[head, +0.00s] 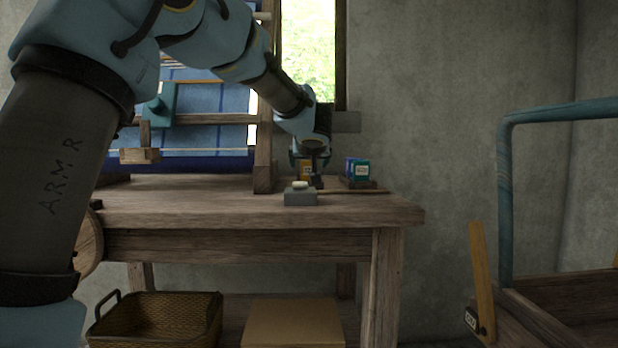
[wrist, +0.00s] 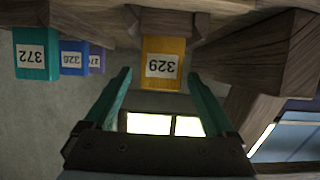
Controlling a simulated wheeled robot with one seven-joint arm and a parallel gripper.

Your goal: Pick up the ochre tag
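The ochre tag (head: 304,172) is on the bench near the loom's right post, partly hidden behind my gripper in the head view. In the wrist view, which looks upside down, the ochre tag (wrist: 163,50) carries a white label reading 329. My gripper (wrist: 158,76) is open, with its two teal fingers spread wider than the tag. The tag shows in line with the gap between the fingertips, and nothing is held. In the head view my gripper (head: 310,160) is just above the bench; its fingers are hard to make out there.
A teal tag (wrist: 36,45) labelled 372, a blue tag (wrist: 73,58) and a purple tag (wrist: 97,60) sit to one side. A grey block (head: 300,198) with a pale piece on top stands at the bench's front. The loom post (head: 264,150) rises close by on the left.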

